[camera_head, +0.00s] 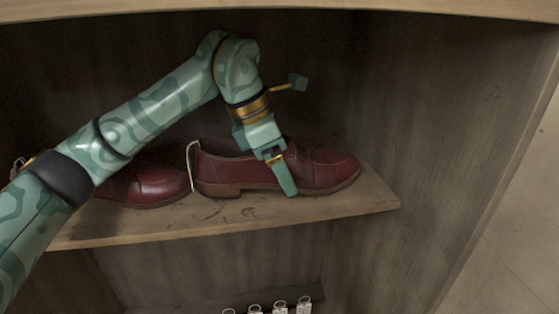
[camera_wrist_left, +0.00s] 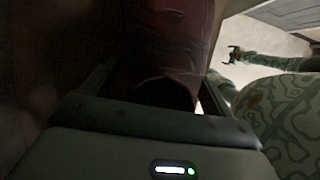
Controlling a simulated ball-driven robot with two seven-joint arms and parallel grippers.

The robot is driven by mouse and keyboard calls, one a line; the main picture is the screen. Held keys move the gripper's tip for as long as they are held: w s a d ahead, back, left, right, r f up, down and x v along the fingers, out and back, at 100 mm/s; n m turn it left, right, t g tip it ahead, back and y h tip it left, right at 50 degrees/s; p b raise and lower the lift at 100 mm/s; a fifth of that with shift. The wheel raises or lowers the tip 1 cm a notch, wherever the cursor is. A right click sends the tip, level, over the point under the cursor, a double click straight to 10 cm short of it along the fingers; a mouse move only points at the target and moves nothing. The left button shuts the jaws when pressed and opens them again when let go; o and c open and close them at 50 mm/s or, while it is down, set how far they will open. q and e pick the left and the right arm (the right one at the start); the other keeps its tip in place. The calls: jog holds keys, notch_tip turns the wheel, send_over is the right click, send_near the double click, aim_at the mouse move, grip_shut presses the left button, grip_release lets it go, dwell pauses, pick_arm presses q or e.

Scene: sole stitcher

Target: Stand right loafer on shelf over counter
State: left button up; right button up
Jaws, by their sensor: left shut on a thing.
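A dark red loafer (camera_head: 325,168) with a brown heel sits upright on the wooden shelf (camera_head: 345,203), toe pointing right. A second dark red loafer (camera_head: 150,184) stands to its left, partly behind my left arm. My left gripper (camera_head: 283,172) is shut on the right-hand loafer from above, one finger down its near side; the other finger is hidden. In the left wrist view the held loafer (camera_wrist_left: 165,60) lies dark between the fingers. My right gripper (camera_wrist_left: 232,55) shows small in that view, apparently open and empty, away from the shelf.
A pale tag or loop (camera_head: 192,168) stands between the loafers. The cabinet's side wall (camera_head: 440,130) closes the right, and a top edge (camera_head: 300,5) runs overhead. Several small white tags (camera_head: 280,306) show below. The shelf's right end is bare.

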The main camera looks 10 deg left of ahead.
aim_at(202, 164)
pick_arm(q)
jog(key=shift+w+a+f, duration=0.15)
jog(key=shift+w+f, duration=0.15)
jog(key=shift+f, duration=0.5)
jog(key=shift+s+f, duration=0.1)
jog(key=shift+s, duration=0.05)
jog(key=o, duration=1.1)
jog(key=shift+a+r, duration=0.1)
jog(key=shift+r, duration=0.4)
jog(key=shift+s+a+r+b, duration=0.2)
jog(key=shift+a+r+b, duration=0.1)
jog(key=shift+a+r, duration=0.2)
jog(key=shift+s+a+r+b, duration=0.15)
jog(key=shift+a+r+b, duration=0.15)
jog(key=shift+a, duration=0.25)
jog(key=s+a, duration=0.1)
jog(key=a, duration=0.2)
jog(key=s+a+b, duration=0.1)
jog(key=s+a, duration=0.1)
jog(key=a, duration=0.1)
jog(key=s+a+b, duration=0.1)
jog(key=a, duration=0.2)
jog(key=shift+s+a+r, duration=0.15)
jog(key=shift+a+r, duration=0.05)
jog(key=shift+a, duration=0.1)
